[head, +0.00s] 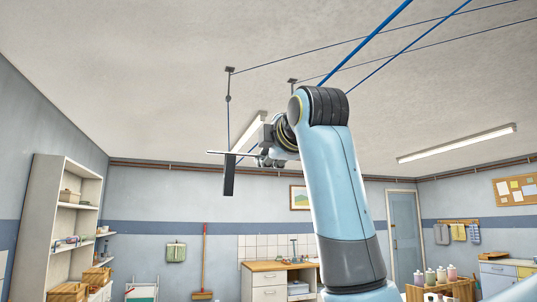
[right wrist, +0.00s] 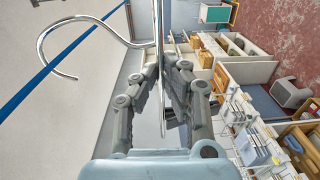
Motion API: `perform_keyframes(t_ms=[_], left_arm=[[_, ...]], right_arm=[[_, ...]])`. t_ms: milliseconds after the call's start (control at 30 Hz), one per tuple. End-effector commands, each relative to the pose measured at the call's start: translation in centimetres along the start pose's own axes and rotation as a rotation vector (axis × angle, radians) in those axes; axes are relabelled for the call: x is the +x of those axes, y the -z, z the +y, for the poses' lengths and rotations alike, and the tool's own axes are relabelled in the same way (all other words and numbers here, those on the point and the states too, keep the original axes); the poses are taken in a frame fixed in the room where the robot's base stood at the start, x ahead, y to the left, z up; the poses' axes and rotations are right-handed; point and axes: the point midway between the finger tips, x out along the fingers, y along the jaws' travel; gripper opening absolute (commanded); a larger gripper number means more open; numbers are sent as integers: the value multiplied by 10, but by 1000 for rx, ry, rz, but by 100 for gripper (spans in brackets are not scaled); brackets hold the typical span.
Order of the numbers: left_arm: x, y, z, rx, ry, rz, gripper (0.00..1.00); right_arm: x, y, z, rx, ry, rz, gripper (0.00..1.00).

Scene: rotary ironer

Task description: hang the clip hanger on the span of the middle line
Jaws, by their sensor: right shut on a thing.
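My right gripper (right wrist: 160,58) is shut on the metal stem of the clip hanger in the right wrist view. The hanger's shiny curved hook (right wrist: 42,42) opens to the left of the fingers. A blue line (right wrist: 22,97) crosses the hook's opening in that picture; I cannot tell whether they touch. In the head view my right gripper (head: 266,158) is raised toward the ceiling, small and partly hidden by my wrist. A thin pale rod (head: 222,153) shows beside it. Blue lines (head: 375,32) run overhead; I cannot tell which is the middle one. My left gripper is not in view.
A dark line bracket (head: 230,69) hangs from the ceiling, with a second bracket (head: 292,81) to its right. A dark block (head: 229,176) shows left of the gripper. A ceiling lamp (head: 457,143) is at right. Shelves (head: 38,195) stand at left, far below.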

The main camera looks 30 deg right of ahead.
Motion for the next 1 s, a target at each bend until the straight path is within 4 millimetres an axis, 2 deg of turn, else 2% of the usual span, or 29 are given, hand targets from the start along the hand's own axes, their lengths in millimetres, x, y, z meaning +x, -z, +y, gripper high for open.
perform_keyframes(t_ms=[533, 600, 767, 1000], left_arm=[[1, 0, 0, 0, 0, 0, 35], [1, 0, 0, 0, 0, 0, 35], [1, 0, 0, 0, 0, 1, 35], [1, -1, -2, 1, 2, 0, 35]], right_arm=[[0, 0, -6, 0, 0, 0, 0], [0, 0, -5, 0, -1, 0, 13], [0, 0, -5, 0, 0, 0, 33], [0, 0, -5, 0, 0, 0, 33]])
